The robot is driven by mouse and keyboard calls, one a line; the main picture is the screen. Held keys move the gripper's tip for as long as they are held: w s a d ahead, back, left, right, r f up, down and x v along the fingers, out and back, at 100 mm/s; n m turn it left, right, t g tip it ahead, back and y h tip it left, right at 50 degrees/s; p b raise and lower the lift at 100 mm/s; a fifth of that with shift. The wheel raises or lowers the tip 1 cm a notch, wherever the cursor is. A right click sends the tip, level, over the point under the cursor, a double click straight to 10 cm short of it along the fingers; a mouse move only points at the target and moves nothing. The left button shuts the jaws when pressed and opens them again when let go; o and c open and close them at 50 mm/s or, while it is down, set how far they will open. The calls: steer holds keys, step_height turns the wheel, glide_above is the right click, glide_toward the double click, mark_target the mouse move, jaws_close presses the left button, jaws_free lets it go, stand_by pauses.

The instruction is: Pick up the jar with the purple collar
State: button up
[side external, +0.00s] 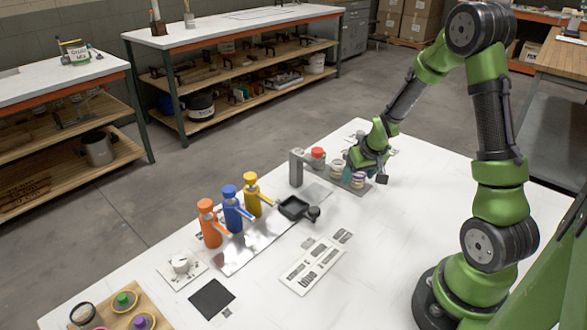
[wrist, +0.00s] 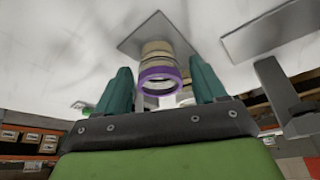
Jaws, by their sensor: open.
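The jar with the purple collar (side external: 358,181) stands on the grey rack at the near right end of a short row, close to my gripper. In the wrist view this jar (wrist: 158,74) has a tan body and a purple ring. It shows between the two teal fingers of my gripper (wrist: 161,80). The fingers are apart, with a gap on each side of the jar. In the side view my gripper (side external: 364,176) is low at the rack and partly hides the jar. Whether a finger touches the jar cannot be told.
A red-topped jar (side external: 317,153) and a pale-collared jar (side external: 337,166) stand to the left, beside a grey post (side external: 296,168).

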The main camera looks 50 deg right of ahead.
steer(key=c, duration=1.1)
